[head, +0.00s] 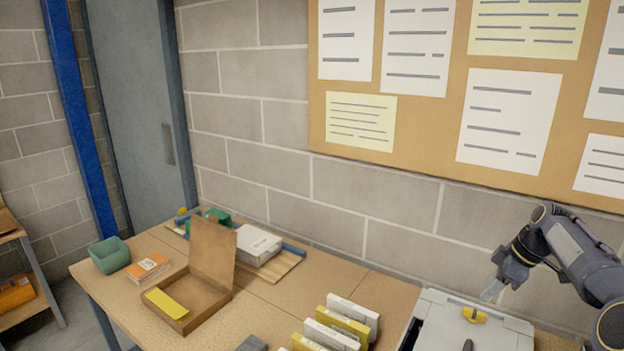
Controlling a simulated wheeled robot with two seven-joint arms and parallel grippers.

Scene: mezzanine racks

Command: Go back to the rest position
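My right gripper (492,288) is at the right side of the head view, at the end of my dark arm. It is above the grey case on the table and seems clear of it. Its pale fingers are seen edge-on, so I cannot tell whether they are open or shut. Nothing is visible hanging from them. My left gripper is not in view.
The wooden table (262,318) carries an open cardboard box (208,307), a green bin (110,255), an orange-and-white box (148,267), a white box (258,244), several yellow and white boxes (345,328) and a grey case (510,338). A brick wall (280,180) stands behind.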

